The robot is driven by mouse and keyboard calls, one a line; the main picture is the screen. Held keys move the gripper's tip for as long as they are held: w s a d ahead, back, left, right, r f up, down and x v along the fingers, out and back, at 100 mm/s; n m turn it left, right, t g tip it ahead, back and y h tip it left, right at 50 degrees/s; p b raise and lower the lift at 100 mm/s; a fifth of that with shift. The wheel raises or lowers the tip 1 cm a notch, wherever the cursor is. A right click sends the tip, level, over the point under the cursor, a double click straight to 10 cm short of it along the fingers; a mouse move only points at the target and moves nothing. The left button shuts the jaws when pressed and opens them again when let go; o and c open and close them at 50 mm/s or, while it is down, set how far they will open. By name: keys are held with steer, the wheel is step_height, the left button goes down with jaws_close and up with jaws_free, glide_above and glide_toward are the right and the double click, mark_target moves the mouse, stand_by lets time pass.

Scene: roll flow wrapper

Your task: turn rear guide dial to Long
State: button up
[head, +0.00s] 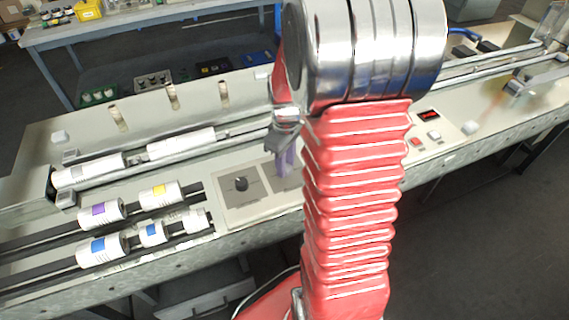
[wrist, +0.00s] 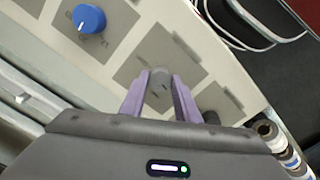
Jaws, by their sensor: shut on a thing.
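My gripper (wrist: 160,85) has purple fingers shut on a grey dial (wrist: 161,80) on the machine's pale panel, one finger on each side. In the head view my gripper (head: 285,161) reaches down onto a grey label plate (head: 281,182), and my arm hides much of it. A blue dial (wrist: 89,18) with a white pointer line stands on another plate. A dark dial (head: 241,184) sits on the plate left of my gripper; it also shows partly in the wrist view (wrist: 211,117). The plate lettering is too small to read, so I cannot tell the held dial's setting.
White rolls with coloured labels (head: 100,211) lie on rails left of the dials. A red display (head: 429,115) and buttons (head: 433,135) are right of my arm. A table with bins (head: 150,22) stands behind. Dark floor lies in front of the machine.

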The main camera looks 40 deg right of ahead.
steer(key=m, duration=0.5)
steer(key=shift+m, duration=2.3)
steer(key=o, duration=1)
steer(key=shift+o, duration=0.2)
steer(key=shift+r, duration=0.1)
step_height(320, 180, up, 14)
steer(key=shift+f, duration=0.25)
steer(key=shift+w, duration=0.1)
